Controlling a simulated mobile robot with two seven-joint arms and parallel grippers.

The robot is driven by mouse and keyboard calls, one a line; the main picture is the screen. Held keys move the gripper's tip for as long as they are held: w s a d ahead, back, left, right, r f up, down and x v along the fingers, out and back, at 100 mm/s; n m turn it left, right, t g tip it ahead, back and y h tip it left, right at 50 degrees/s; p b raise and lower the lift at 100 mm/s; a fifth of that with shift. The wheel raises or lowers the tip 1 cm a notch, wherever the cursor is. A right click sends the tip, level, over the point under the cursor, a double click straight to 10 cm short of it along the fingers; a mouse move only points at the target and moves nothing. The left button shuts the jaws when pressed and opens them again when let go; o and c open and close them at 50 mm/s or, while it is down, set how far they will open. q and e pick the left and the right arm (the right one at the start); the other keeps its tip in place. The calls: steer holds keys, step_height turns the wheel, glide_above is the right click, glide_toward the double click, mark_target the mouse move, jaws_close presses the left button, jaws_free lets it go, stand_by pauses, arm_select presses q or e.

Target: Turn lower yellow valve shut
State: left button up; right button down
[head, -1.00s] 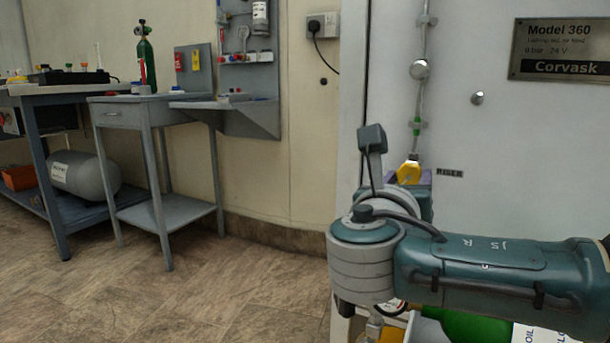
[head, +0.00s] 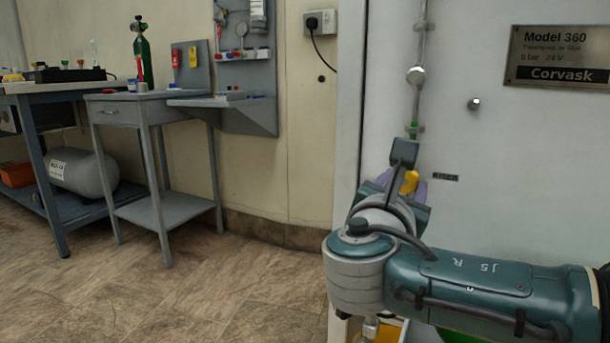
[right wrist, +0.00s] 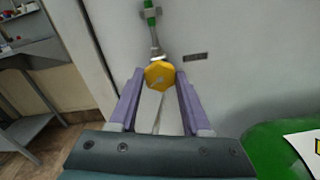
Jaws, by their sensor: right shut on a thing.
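The lower yellow valve (head: 409,182) sits on the vertical pipe (head: 414,105) on the pale panel, mostly hidden behind my right wrist in the head view. In the right wrist view the valve's yellow handle (right wrist: 159,75) is a faceted knob facing the camera. My right gripper (right wrist: 158,82) has its two purple fingers on either side of the knob and is shut on it. In the head view only part of a purple finger of this gripper (head: 418,188) shows behind the wrist. My left gripper is not in view.
A "RISER" label (right wrist: 195,56) is right of the valve. A Corvask plate (head: 557,56) is on the panel's upper right. A green cylinder (right wrist: 275,150) stands low at the right. A grey side table (head: 160,209) and a wall shelf (head: 225,103) are at the left, with open floor in front.

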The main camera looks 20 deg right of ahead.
steer(key=shift+m, duration=1)
steer(key=shift+c, duration=1.8)
jaws_free()
steer(key=shift+s+a+p, duration=0.2)
steer(key=shift+a+p, duration=0.1)
steer(key=shift+p, duration=0.05)
steer(key=p+v, duration=0.3)
steer(key=v, duration=0.6)
steer(key=shift+s, duration=0.15)
